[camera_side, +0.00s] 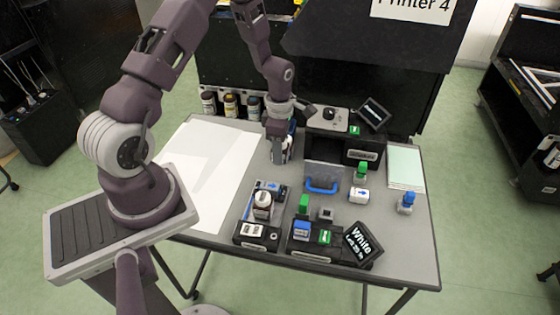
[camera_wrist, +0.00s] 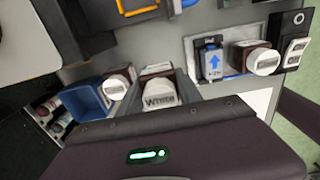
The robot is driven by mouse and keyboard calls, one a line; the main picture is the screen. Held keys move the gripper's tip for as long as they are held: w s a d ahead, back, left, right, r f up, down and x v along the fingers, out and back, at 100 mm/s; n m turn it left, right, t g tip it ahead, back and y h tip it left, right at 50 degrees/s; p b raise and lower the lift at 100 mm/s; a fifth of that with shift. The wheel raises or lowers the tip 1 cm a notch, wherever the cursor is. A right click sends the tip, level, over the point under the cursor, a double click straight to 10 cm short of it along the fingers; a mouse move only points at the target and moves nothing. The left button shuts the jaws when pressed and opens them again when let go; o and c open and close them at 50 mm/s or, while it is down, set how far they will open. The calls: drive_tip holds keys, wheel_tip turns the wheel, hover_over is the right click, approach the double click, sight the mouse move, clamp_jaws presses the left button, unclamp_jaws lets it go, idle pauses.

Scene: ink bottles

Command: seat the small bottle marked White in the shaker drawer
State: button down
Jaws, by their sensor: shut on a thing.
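The small bottle marked White (camera_wrist: 158,95) is between my fingers, its white lettered cap facing the wrist camera. In the side view, my gripper (camera_side: 279,155) is shut on this pale bottle (camera_side: 288,150), left of the shaker. The shaker (camera_side: 325,145) is a dark box at the back of the table. A grey panel with a blue handle (camera_side: 322,187) stands at its front, apparently the drawer front. The drawer's inside is hidden in the side view. I cannot tell whether the bottle touches the table.
Another white-capped bottle (camera_wrist: 118,85) and a blue bin (camera_wrist: 85,105) are close beside the held bottle. A brown bottle (camera_side: 262,203) stands at the front left. Green and blue small items crowd the front. White sheets (camera_side: 205,165) cover the table's left.

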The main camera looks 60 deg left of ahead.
wheel_tip(320, 180, up, 4)
drive_tip(key=shift+w+f, duration=0.1)
drive_tip(key=shift+f, duration=0.05)
drive_tip(key=shift+w+d+r, duration=0.25)
drive_tip(key=shift+w+d, duration=0.15)
drive_tip(key=shift+w, duration=0.2)
drive_tip(key=w+d+f, duration=0.2)
drive_tip(key=w+d, duration=0.6)
drive_tip(key=shift+w+a+f, duration=0.1)
drive_tip(key=shift+a+f, duration=0.05)
drive_tip(key=shift+f, duration=2.15)
drive_tip(key=shift+f, duration=0.7)
drive_tip(key=c, duration=0.7)
unclamp_jaws()
